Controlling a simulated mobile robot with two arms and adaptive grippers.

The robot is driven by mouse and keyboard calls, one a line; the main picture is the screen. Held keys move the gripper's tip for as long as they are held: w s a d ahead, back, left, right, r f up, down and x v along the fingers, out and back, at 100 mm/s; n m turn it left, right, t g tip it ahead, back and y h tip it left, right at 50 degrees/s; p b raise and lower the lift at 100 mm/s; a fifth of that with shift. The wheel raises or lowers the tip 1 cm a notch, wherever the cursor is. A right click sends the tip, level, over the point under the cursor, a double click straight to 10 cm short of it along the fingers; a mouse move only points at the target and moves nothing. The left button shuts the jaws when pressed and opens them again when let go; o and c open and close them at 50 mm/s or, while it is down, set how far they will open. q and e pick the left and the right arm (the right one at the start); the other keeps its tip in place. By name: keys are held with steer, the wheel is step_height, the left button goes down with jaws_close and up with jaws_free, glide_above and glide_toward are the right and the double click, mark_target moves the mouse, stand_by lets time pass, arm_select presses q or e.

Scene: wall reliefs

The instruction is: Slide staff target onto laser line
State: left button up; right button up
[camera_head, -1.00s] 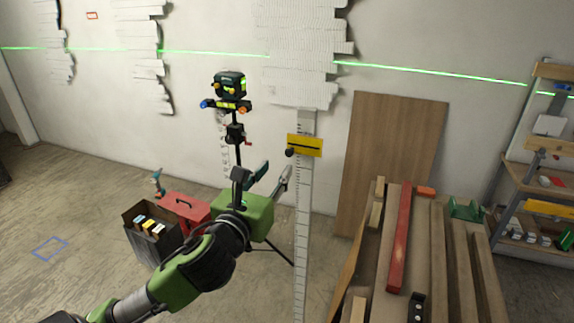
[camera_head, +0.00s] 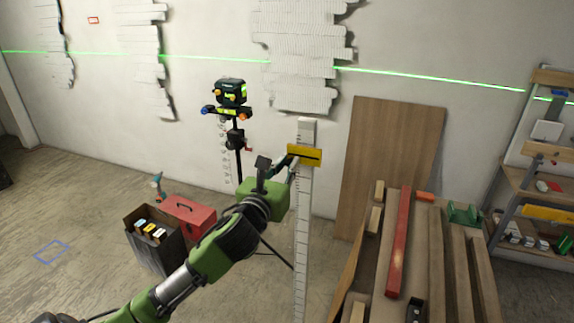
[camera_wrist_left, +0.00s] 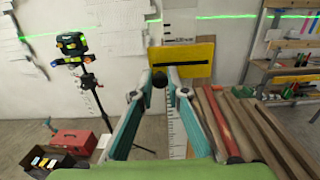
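The yellow staff target (camera_head: 304,155), a plate with a dark horizontal slot, sits on the upright white graduated staff (camera_head: 303,220). It is well below the green laser line (camera_head: 430,75) on the wall. My left gripper (camera_head: 291,166) is at the target's front. In the left wrist view its fingertips (camera_wrist_left: 161,77) lie on either side of the round black knob (camera_wrist_left: 158,78) below the yellow plate (camera_wrist_left: 184,60). Whether they press on the knob cannot be told. In the head view the fingers hide the knob. My right gripper is not in view.
A laser level on a tripod (camera_head: 231,93) stands left of the staff. A red toolbox (camera_head: 190,216) and an open dark box (camera_head: 150,245) are on the floor. Timber and a red beam (camera_head: 399,240) lie at right, before a leaning brown board (camera_head: 395,150) and shelves (camera_head: 530,190).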

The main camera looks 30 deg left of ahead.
arm_select(q)
jaws_close()
step_height(320, 180, down, 5)
steer(key=b, duration=0.2)
steer(key=shift+b, duration=0.35)
steer(key=shift+r, duration=0.1)
steer(key=o, duration=0.7)
jaws_free()
steer(key=shift+o, duration=0.2)
steer(key=shift+s, duration=0.1)
steer(key=v, duration=1.1)
steer(key=shift+s+d, duration=0.2)
steer(key=shift+s, duration=0.2)
